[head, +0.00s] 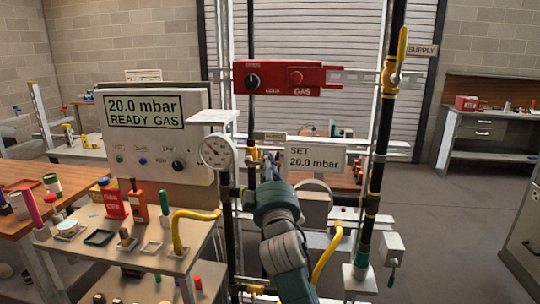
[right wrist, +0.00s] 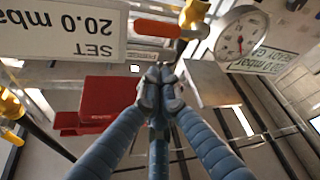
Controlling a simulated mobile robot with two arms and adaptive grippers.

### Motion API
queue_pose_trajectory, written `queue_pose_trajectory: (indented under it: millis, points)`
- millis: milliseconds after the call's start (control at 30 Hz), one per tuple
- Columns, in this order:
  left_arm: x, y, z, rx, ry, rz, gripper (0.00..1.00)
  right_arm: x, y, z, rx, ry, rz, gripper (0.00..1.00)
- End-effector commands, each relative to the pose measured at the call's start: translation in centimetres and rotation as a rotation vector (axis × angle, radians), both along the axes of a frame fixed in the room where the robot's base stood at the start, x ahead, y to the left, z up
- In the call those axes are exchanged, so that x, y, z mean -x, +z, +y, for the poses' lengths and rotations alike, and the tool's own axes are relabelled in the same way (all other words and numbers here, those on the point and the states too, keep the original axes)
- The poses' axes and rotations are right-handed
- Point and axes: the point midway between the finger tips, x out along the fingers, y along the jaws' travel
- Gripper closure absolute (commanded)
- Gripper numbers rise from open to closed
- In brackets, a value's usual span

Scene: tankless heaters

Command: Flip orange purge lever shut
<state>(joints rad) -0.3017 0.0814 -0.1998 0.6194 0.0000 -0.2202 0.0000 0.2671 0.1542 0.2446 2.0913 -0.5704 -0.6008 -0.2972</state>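The orange purge lever (right wrist: 165,29) shows in the right wrist view, lying roughly sideways from its yellow valve body (right wrist: 194,12). In the head view the valve body (head: 252,154) shows below the PURGE label (head: 271,136), and the lever is mostly hidden behind my right gripper. My right gripper (head: 268,166) is in front of the pipes. In the right wrist view its fingertips (right wrist: 160,84) meet with nothing visible between them. The lever appears beyond the tips; I cannot tell whether they touch it. My left gripper is not in view.
A pressure gauge (head: 217,152) stands just left of the valve and a SET 20.0 mbar sign (head: 315,158) just right. A red gas box (head: 287,78) is above. A yellow supply lever (head: 402,50) is upper right. A cluttered bench (head: 165,262) fills the lower left.

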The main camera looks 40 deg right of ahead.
Motion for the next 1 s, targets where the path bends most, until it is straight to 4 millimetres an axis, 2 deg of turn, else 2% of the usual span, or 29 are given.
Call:
queue_pose_trajectory:
  millis: [33,100,300,1000]
  points:
    - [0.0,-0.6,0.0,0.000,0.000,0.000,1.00,0.6,-0.9,0.8,-0.004,0.003,0.000,1.00]
    - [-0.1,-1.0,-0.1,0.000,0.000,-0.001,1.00,1.3,-1.3,1.7,-0.003,0.002,0.000,1.00]
    - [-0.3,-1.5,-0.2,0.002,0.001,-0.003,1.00,2.7,-1.9,3.2,0.000,0.001,0.001,1.00]
    - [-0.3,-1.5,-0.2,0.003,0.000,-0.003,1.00,2.8,-2.2,3.5,-0.002,0.003,0.004,1.00]
